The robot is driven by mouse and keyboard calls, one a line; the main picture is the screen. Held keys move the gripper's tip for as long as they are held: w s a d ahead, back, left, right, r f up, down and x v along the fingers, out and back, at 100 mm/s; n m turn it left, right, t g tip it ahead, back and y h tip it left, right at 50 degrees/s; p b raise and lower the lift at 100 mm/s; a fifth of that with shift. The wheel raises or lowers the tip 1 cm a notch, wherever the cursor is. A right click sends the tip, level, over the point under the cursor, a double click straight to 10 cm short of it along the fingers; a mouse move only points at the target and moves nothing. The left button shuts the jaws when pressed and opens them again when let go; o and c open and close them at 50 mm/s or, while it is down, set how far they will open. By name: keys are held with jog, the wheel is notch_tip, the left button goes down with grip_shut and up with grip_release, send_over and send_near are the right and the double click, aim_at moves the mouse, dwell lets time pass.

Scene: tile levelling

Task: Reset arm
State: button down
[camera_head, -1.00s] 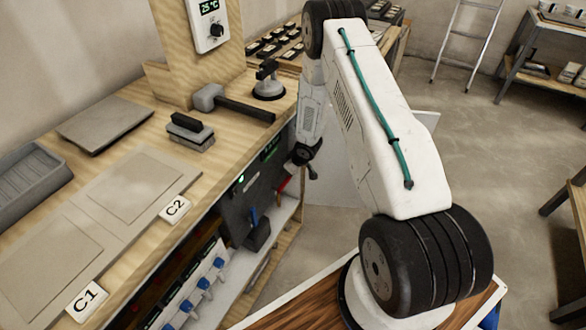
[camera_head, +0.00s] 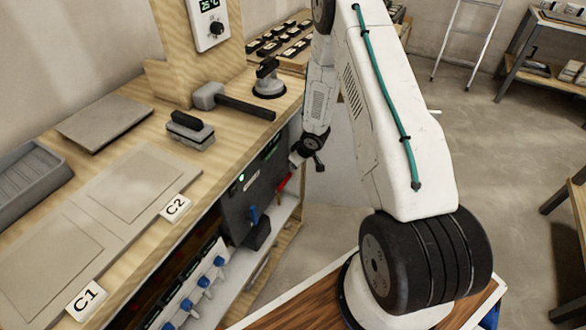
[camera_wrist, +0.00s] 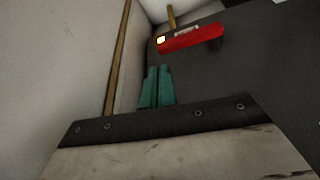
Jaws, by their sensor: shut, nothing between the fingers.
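My gripper (camera_wrist: 158,72) shows in the wrist view as two teal fingers side by side, shut with nothing between them. In the head view my white arm rises from its black base joint and bends down on the right side of the workbench. Its wrist hangs beside the bench's end, near the lower shelf, and the fingers cannot be made out there. A red object (camera_wrist: 190,38) lies ahead of the fingers in the wrist view, apart from them.
The wooden workbench (camera_head: 150,232) holds tiles marked C1 and C2, a mallet (camera_head: 232,103), a suction cup (camera_head: 268,82) and a block (camera_head: 190,130). Blue-topped items (camera_head: 203,283) stand on the shelf below. Open floor (camera_head: 475,130) lies to the right, with a ladder (camera_head: 468,40) behind.

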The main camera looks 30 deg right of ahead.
jog(key=shift+v, duration=1)
jog(key=s+d+g+h, duration=0.2)
jog(key=s+g, duration=0.1)
jog(key=s, duration=0.3)
jog(key=s+r+m+g+h, duration=0.15)
jog(key=s+r, duration=0.25)
jog(key=r, duration=0.4)
jog(key=s+r+m+g, duration=0.2)
jog(key=s+r, duration=0.1)
jog(key=r, duration=0.4)
jog(key=s+a+r+t+y, duration=0.1)
jog(key=s+a+r, duration=0.5)
jog(key=r, duration=0.4)
jog(key=s+a+r+t, duration=0.1)
jog(key=s+a+r, duration=0.5)
jog(key=s+r, duration=0.3)
jog(key=s+a+r+t+y, duration=0.1)
jog(key=s+a+r, duration=0.6)
jog(key=r, duration=0.5)
jog(key=shift+s+y, duration=0.35)
jog(key=shift+s, duration=0.05)
jog(key=shift+r, duration=0.1)
